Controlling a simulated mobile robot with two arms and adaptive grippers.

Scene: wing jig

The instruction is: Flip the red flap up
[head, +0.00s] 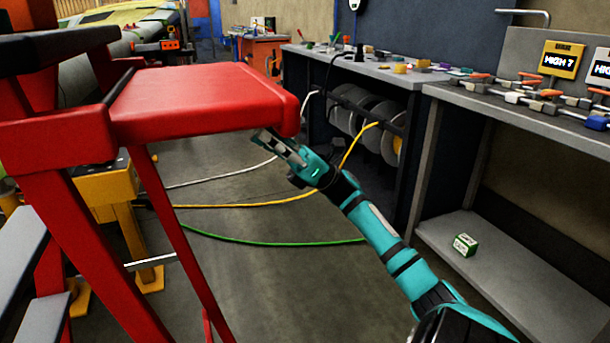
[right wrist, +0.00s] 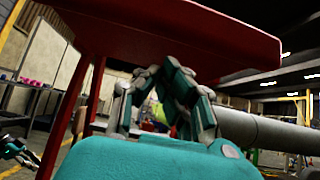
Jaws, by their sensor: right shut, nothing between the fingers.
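The red flap (head: 195,97) stands out roughly level from the red frame (head: 57,137) at the left of the head view. My right gripper (head: 265,135) is at the underside of the flap's right edge, shut and empty. In the right wrist view the flap (right wrist: 180,35) spans the top of the picture. The gripper's fingers (right wrist: 172,65) point up at its underside there, very close to it. I cannot tell whether they touch it. My left gripper is not in the head view.
A grey bench (head: 375,70) with small items and cable reels below runs along the back right. Yellow and green cables (head: 270,243) lie on the floor. Yellow stands (head: 110,190) are behind the red frame.

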